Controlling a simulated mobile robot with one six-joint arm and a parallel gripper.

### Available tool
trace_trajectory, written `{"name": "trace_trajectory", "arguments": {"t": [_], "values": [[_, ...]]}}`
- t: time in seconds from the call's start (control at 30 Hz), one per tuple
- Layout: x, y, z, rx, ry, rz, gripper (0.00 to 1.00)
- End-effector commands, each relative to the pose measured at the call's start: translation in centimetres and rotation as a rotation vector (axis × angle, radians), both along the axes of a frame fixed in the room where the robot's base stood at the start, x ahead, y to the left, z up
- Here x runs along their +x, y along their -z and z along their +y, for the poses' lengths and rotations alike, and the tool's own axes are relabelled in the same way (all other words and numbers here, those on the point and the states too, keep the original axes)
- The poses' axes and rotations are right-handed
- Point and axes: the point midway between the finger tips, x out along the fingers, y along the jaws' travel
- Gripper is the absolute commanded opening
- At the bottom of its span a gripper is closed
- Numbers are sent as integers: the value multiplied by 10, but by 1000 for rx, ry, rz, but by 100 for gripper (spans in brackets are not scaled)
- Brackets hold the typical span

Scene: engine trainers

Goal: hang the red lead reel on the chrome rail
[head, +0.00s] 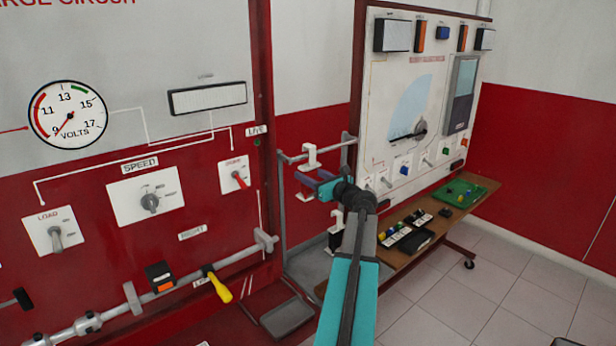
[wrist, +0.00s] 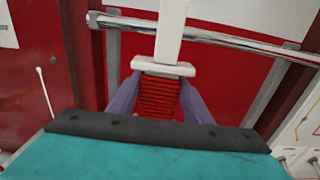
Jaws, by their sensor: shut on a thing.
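The red lead reel (wrist: 158,96) is a ribbed red winding with a white end flange and a white hanger (wrist: 171,32) reaching up from it. My gripper (wrist: 159,88) has its two purple fingers shut on the reel's sides. The chrome rail (wrist: 235,41) runs across the top of the wrist view, and the hanger crosses in front of it. In the head view, my gripper (head: 315,184) is just below the rail (head: 331,147), and the white hanger (head: 311,156) overlaps the rail. I cannot tell whether it is hooked over or only in front. The reel is mostly hidden there.
A dark item with a white top (head: 336,230) is below my gripper, partly hidden by my arm. A wooden shelf (head: 478,212) with a green tray (head: 462,193) is on the right. The red panel (head: 110,235) with knobs and a lower pipe is on the left.

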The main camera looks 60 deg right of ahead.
Motion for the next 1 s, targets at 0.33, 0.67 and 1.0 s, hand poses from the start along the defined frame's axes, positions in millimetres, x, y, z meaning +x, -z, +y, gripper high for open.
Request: {"name": "trace_trajectory", "arguments": {"t": [0.33, 0.67, 1.0], "values": [[-1, 11, 0, 0, 0, 0, 19], [-1, 11, 0, 0, 1, 0, 48], [-1, 11, -1, -1, 1, 1, 67]]}}
